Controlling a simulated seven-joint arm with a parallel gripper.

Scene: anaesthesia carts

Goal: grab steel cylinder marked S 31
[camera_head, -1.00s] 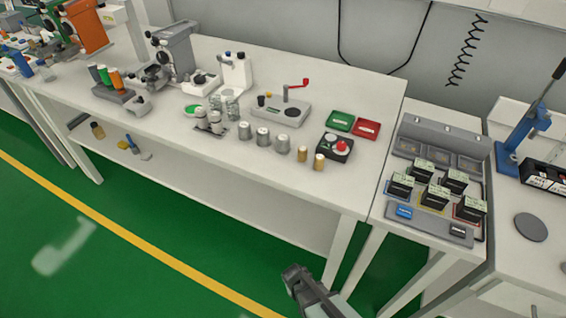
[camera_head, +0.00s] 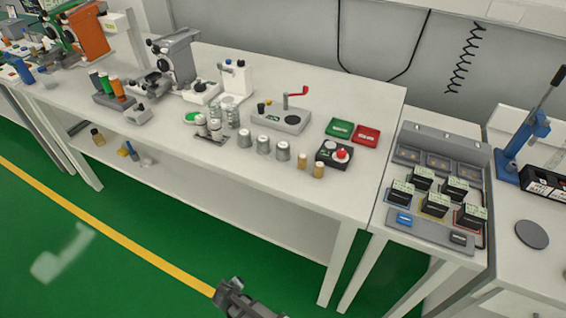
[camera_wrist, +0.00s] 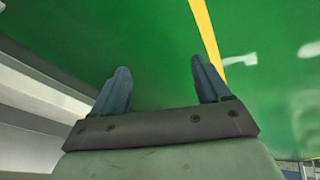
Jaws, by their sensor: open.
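A row of steel cylinders (camera_head: 263,145) stands upright near the front edge of the white bench. Smaller silver cylinders (camera_head: 215,129) stand in a holder to their left. Two brass-coloured cylinders (camera_head: 319,169) stand to the right. The markings are too small to read, so I cannot tell which one is S 31. My gripper (camera_head: 228,288) is below and in front of the bench, over the green floor, apart from all cylinders. In the wrist view my gripper (camera_wrist: 159,68) has its two fingers spread, with only floor between them.
Behind the row is a grey box with a red crank (camera_head: 290,117). A black box with a red button (camera_head: 337,152) and green (camera_head: 340,129) and red (camera_head: 367,136) trays are to the right. A lower shelf (camera_head: 190,187) runs under the bench. The floor in front is clear.

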